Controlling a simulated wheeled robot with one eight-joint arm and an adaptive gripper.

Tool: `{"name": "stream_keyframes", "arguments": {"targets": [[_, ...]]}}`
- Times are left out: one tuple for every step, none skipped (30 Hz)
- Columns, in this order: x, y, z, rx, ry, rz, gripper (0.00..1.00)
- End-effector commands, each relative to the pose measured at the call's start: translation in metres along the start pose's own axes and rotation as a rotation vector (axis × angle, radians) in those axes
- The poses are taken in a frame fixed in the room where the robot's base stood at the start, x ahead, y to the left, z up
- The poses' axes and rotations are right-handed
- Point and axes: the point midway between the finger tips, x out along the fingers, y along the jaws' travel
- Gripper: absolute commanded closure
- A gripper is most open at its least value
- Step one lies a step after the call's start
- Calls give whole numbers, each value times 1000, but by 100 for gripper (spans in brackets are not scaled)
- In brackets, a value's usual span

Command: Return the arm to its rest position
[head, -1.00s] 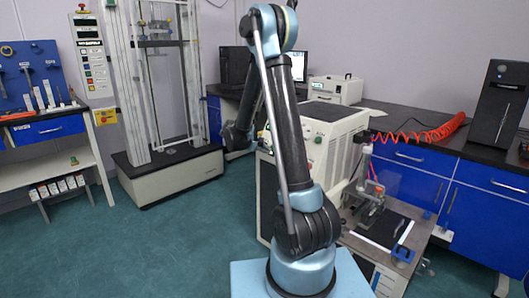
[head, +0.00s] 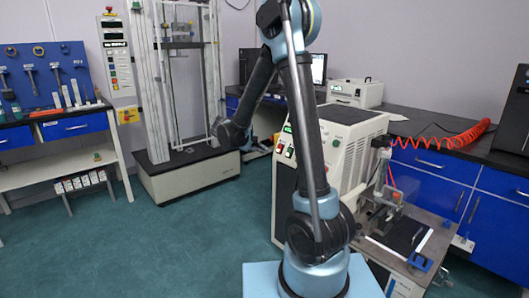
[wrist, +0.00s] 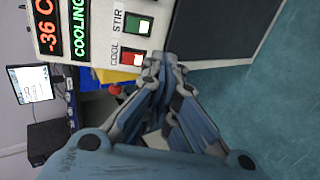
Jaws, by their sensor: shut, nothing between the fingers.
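My arm (head: 312,130) stands upright on its light blue base in the head view, bent over at the top, with the dark forearm hanging down to the left. In the wrist view my gripper (wrist: 165,68) has its blue-grey fingers together with nothing between them. The fingertips appear just below a white control panel (wrist: 105,25) with red "-36 C" and green "COOLING" displays and COOL and STIR buttons; I cannot tell the exact gap.
The white cooling machine (head: 350,150) stands right behind my arm. A tall test frame (head: 190,110) is behind at left, and a shelf bench (head: 55,165) is far left. A bench instrument with a black plate (head: 405,235) is at right. Green floor (head: 170,250) is clear at left.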

Motion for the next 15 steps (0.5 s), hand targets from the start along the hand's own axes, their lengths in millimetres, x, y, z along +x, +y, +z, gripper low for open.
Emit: {"name": "stream_keyframes", "arguments": {"targets": [[0, 0, 0, 0, 0, 0, 100], [0, 0, 0, 0, 0, 0, 100], [0, 0, 0, 0, 0, 0, 100], [0, 0, 0, 0, 0, 0, 100], [0, 0, 0, 0, 0, 0, 100], [0, 0, 0, 0, 0, 0, 100], [0, 0, 0, 0, 0, 0, 100], [0, 0, 0, 0, 0, 0, 100], [0, 0, 0, 1, 0, -1, 100], [0, 0, 1, 1, -1, -2, 100], [0, 1, 3, 3, -2, -5, 100], [0, 3, 6, 5, -3, -10, 100], [0, 4, 9, 8, -5, -16, 100], [-1, 6, 13, 12, -7, -24, 100], [-1, 8, 20, 18, -11, -38, 100]]}}
